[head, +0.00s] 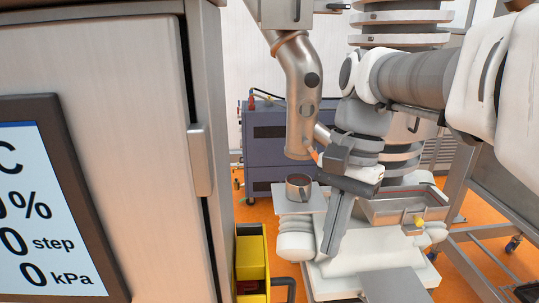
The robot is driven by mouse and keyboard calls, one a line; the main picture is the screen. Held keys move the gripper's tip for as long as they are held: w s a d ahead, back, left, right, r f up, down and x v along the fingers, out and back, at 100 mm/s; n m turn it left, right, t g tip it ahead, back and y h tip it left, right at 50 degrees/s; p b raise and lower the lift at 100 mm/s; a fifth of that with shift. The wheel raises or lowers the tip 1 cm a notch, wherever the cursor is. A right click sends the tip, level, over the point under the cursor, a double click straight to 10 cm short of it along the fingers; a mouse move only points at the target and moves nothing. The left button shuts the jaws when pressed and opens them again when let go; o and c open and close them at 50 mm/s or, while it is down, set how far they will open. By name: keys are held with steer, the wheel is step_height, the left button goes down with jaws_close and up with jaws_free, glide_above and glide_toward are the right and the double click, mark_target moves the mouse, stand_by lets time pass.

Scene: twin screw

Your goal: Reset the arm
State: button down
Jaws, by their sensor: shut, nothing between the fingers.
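My gripper (332,246) hangs below my arm near the middle of the head view, its long grey fingers pointing down and slightly left. The fingers look together and I see nothing held between them. They are just right of a small metal cup (299,190), which stands upright on a pale flat plate (290,208). The gripper's dark wrist part partly covers the view behind it.
A steel cabinet with a display (45,215) fills the left. A bent steel pipe (301,85) comes down close beside my arm. A metal tray (385,211) lies right of my gripper. A yellow bin (250,258), a blue-grey cart (270,145) and a steel frame (480,195) stand around.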

step_height(320, 180, up, 5)
steer(key=s+d+f+n+t+h+b, duration=0.1)
steer(key=f+n+t, duration=0.3)
steer(key=f, duration=0.4)
steer(key=s+d+f+n+t+b, duration=0.2)
steer(key=s+f+n+t+b, duration=0.1)
steer(key=f, duration=0.5)
steer(key=shift+s+n+t+h+b, duration=0.4)
steer(key=shift+n+b, duration=0.2)
steer(key=shift+b, duration=0.15)
steer(key=shift+a+f, duration=0.15)
